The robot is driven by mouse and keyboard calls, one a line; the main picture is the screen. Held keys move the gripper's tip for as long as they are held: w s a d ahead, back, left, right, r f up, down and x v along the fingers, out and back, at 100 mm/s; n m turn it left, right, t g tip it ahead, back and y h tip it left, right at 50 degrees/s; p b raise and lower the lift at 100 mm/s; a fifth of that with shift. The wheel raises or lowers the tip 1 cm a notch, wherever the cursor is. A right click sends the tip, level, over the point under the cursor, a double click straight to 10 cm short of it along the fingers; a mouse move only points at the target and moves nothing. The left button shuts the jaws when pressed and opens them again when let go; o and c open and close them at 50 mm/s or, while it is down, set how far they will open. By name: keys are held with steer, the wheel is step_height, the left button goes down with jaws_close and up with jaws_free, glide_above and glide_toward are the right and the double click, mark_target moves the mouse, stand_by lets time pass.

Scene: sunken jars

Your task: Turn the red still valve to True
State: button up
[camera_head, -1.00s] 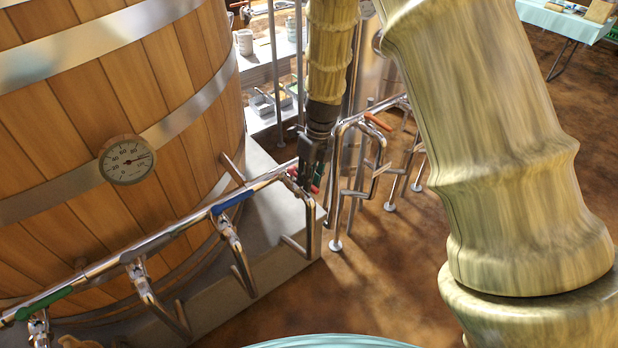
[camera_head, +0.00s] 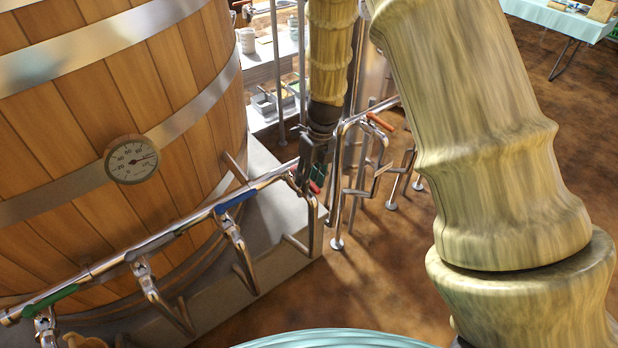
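A small red valve handle (camera_head: 314,187) shows at the right end of the metal pipe beside the wooden vat, mostly hidden by my gripper. My gripper (camera_head: 308,180) points down at this handle, with its dark fingers over or right beside it. I cannot tell whether the fingers touch the handle or close on it. A second, orange-red handle (camera_head: 380,122) sits on a pipe farther back to the right, apart from my gripper.
The wooden vat (camera_head: 120,110) with a round dial gauge (camera_head: 132,159) fills the left. Along the pipe are a blue handle (camera_head: 235,202), a grey handle (camera_head: 150,245) and a green handle (camera_head: 50,299). Bent pipes stand close right of my gripper. Brown floor (camera_head: 400,270) is open at lower right.

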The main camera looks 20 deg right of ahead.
steer(key=shift+r, duration=0.1)
step_height(320, 180, up, 12)
steer(key=d, duration=0.2)
steer(key=shift+w+d+f, duration=0.15)
steer(key=shift+w+f, duration=0.05)
steer(key=shift+w, duration=0.1)
steer(key=shift+s+f, duration=0.1)
stand_by(0.6)
